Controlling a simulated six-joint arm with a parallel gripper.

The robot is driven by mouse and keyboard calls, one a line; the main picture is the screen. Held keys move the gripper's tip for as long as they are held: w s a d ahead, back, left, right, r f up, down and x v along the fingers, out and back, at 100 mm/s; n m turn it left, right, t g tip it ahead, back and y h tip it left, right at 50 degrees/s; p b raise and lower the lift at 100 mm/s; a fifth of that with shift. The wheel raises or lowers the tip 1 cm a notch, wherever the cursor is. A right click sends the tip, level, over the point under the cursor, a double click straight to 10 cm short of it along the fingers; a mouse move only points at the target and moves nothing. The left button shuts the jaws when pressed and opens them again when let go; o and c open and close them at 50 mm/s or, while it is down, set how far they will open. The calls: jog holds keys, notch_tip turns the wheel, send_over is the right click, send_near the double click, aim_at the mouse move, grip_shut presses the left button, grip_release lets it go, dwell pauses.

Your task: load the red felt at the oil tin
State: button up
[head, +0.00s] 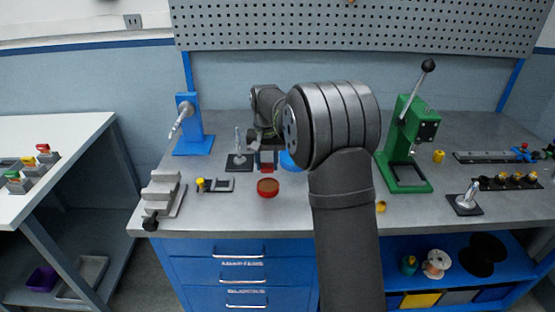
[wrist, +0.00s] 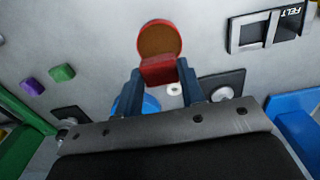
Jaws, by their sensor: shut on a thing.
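The oil tin (head: 267,187) is a round red dish with a brown surface, on the bench in front of my gripper. It shows at the top of the wrist view (wrist: 159,36). My gripper (wrist: 159,68) is shut on the red felt (wrist: 158,70), a small red block between its two blue-grey fingers. In the head view the felt (head: 267,161) shows just behind the tin, below my wrist. In the wrist view the felt's far edge overlaps the tin's near rim. I cannot tell whether they touch.
A tray marked FELT (wrist: 266,31) lies left of the tin in the head view. A blue round dish (head: 288,160) is partly hidden by my arm. A dark plate with a metal post (head: 239,160) stands left of my gripper. A green press (head: 406,150) stands right.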

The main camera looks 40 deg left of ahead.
aim_at(268, 185)
jog(key=shift+f, duration=2.55)
jog(key=shift+d+f, duration=0.1)
jog(key=shift+f, duration=0.5)
jog(key=shift+r, duration=0.1)
jog(key=shift+r, duration=3.45)
